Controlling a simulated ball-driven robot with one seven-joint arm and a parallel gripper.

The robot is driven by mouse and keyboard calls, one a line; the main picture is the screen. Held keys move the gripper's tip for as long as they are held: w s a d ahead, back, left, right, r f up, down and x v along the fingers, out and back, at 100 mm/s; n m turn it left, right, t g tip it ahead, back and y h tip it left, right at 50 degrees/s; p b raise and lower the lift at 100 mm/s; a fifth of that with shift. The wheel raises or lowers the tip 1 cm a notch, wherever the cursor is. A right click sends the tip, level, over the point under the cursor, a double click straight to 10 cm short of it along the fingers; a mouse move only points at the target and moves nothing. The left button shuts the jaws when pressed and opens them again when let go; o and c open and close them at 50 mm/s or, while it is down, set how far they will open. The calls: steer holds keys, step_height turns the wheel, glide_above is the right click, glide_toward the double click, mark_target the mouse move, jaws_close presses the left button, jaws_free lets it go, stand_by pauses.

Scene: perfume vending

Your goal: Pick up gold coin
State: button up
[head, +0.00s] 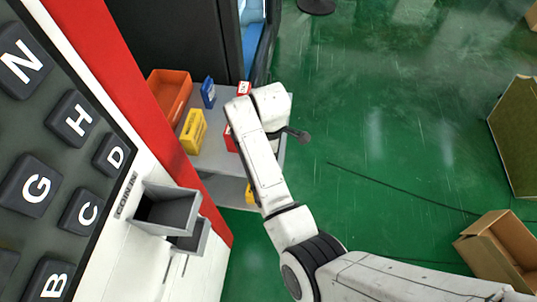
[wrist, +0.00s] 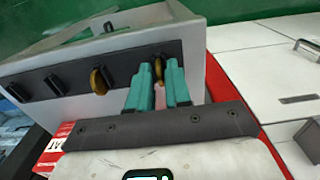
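In the wrist view, a gold coin (wrist: 158,64) stands on edge at a slot in a dark strip on a grey box. A second gold coin (wrist: 98,82) sticks out of another slot to the left. My gripper (wrist: 159,72) has two teal fingers, set apart on either side of the right-hand coin. The tips are close to the strip, and I cannot tell whether they touch the coin. In the head view my arm hides the gripper and both coins.
The strip has other dark slots (wrist: 54,84) at left. In the head view, a grey shelf (head: 213,160) holds an orange bin (head: 170,92), a yellow box (head: 193,131) and a blue box (head: 208,92). A keypad machine with a grey coin tray (head: 167,210) stands at left.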

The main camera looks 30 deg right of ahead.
jaws_close()
steer(key=shift+r, duration=0.15)
